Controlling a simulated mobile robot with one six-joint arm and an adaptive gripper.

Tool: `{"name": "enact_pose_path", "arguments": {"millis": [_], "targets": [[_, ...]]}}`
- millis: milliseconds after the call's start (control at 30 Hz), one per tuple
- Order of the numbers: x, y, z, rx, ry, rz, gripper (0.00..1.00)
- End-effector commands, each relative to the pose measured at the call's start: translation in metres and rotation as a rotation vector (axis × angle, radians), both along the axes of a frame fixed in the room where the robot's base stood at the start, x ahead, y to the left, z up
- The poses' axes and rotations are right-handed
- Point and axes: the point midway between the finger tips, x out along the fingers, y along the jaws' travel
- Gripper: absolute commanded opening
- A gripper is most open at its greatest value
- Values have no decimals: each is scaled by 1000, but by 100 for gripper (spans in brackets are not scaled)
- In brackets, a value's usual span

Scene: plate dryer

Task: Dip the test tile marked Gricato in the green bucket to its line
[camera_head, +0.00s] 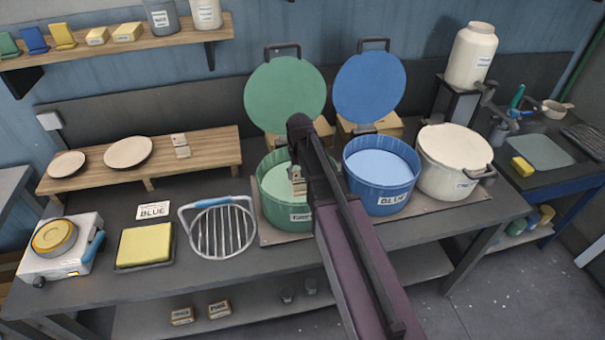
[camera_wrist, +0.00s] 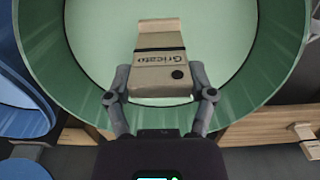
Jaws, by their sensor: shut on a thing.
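The Gricato tile (camera_wrist: 160,65) is a beige block with its name, a dark dot and a dark line across it. My gripper (camera_wrist: 160,88) is shut on its near end, a finger at each side. The tile also shows in the head view (camera_head: 297,184), within the mouth of the green bucket (camera_head: 270,211). The bucket holds pale green liquid (camera_wrist: 100,45) and its green lid (camera_head: 285,93) stands raised behind. The part beyond the line looks bare beige. I cannot tell whether its far end touches the liquid. My arm hides part of the bucket.
The open blue bucket (camera_head: 381,200) stands right of the green one, then a cream pot (camera_head: 455,185). Two plates and small tiles sit on the wooden shelf (camera_head: 195,168).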

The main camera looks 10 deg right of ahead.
Motion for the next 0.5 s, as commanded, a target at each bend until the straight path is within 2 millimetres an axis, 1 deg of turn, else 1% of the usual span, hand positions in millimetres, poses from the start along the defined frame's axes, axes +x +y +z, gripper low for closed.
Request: {"name": "enact_pose_path", "arguments": {"millis": [33, 500], "targets": [[0, 0, -4, 0, 0, 0, 18], [0, 0, -20, 0, 0, 0, 18]]}}
